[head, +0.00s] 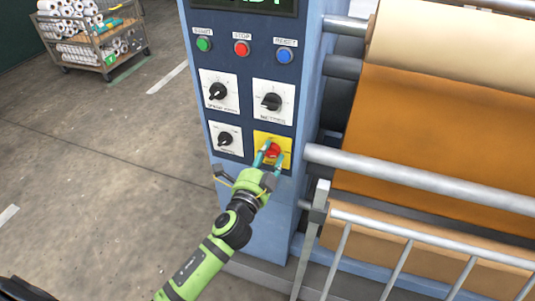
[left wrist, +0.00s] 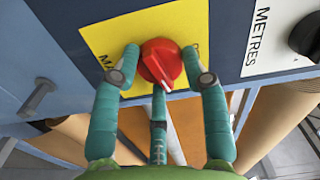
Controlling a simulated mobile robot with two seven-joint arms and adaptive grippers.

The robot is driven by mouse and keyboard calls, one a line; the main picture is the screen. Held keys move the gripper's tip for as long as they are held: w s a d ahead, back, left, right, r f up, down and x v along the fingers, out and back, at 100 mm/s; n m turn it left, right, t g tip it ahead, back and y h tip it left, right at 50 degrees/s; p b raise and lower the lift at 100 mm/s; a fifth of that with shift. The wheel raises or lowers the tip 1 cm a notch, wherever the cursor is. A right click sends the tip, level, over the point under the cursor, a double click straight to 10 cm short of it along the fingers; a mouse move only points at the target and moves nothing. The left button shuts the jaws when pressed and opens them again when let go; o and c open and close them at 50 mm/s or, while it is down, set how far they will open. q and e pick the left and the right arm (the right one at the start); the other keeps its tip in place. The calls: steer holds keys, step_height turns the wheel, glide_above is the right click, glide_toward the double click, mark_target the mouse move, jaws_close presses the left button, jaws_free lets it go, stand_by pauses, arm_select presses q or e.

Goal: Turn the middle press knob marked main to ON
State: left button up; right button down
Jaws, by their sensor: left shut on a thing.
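A red knob (head: 273,150) sits on a yellow plate (head: 286,142) at the lower right of the knob group on the blue press panel. In the left wrist view the red knob (left wrist: 162,62) has a white pointer line aimed down in the picture, and the yellow plate (left wrist: 100,38) shows part of a word starting "MA". The other lettering is mostly hidden by a finger. My left gripper (head: 269,155) is shut on the red knob, with teal fingers (left wrist: 160,85) on either side and a third below it. My right gripper is not in view.
Black knobs on white plates sit above (head: 271,101), upper left (head: 217,91) and left (head: 226,139). Green (head: 204,44), red (head: 241,48) and blue (head: 284,55) buttons are higher. Rollers and a metal rail (head: 420,184) stand right. The floor at left is clear up to a cart (head: 95,42).

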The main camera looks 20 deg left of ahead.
arm_select(q)
steer(key=shift+r+m+p, duration=0.15)
steer(key=shift+m+p, duration=0.15)
steer(key=shift+m, duration=1)
steer(key=o, duration=1.2)
steer(key=shift+w+d, duration=0.1)
steer(key=shift+c, duration=0.2)
steer(key=shift+s+f, duration=0.2)
steer(key=shift+s, duration=0.4)
steer(key=s, duration=1.1)
steer(key=shift+a, duration=0.25)
steer(key=shift+w+r, duration=0.1)
